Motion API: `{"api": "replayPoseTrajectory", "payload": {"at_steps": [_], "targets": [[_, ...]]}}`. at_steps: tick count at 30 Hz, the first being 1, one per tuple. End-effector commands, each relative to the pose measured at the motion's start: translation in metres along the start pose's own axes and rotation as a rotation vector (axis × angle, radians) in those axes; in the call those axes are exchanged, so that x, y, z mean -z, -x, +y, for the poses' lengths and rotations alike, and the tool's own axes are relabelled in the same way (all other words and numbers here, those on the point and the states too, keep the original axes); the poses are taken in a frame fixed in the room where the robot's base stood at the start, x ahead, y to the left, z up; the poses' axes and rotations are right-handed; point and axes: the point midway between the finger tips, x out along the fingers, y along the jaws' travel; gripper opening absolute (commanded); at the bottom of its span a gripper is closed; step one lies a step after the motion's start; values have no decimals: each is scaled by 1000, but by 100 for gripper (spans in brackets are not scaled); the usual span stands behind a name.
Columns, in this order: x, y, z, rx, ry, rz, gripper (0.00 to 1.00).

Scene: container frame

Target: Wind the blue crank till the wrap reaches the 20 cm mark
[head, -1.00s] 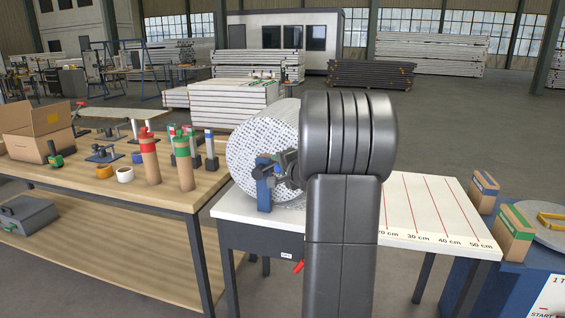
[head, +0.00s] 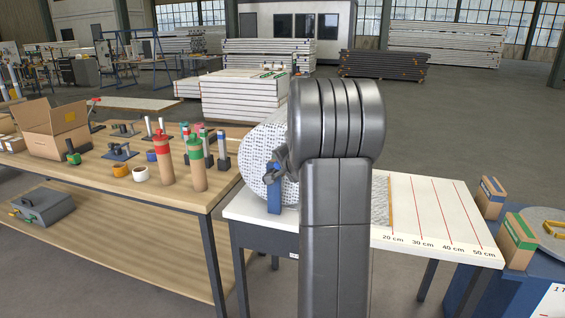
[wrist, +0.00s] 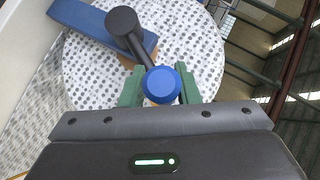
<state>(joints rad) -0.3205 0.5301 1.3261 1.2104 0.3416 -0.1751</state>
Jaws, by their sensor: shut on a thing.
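The blue crank knob (wrist: 161,84) sits between the green fingers of my gripper (wrist: 160,92) in the wrist view, and the gripper is shut on it. The dark crank arm (wrist: 128,32) runs up and left from the knob. The bubble wrap roll (head: 262,150) stands on the white table, with the crank's blue stand (head: 273,188) in front. The wrap sheet (head: 380,204) shows right of my arm; its orange leading edge (head: 390,206) lies at about the 20 cm mark (head: 393,238). My arm hides most of the sheet and the gripper in the head view.
A wooden workbench (head: 105,179) on the left holds tubes, tape rolls and an open cardboard box (head: 50,128). A blue cabinet with small boxes (head: 519,240) stands at the right. The marked table top (head: 440,210) is bare beyond the wrap edge.

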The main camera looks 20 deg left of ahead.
Motion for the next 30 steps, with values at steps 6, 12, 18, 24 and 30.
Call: {"api": "replayPoseTrajectory", "payload": {"at_steps": [6,12,18,24,30], "targets": [[0,-1,-7,12,0,-1,0],[-1,-1,-7,11,1,-2,0],[-1,-1,-5,8,1,-2,45],[0,-1,-3,5,0,-1,45],[0,12,-2,4,1,0,45]]}}
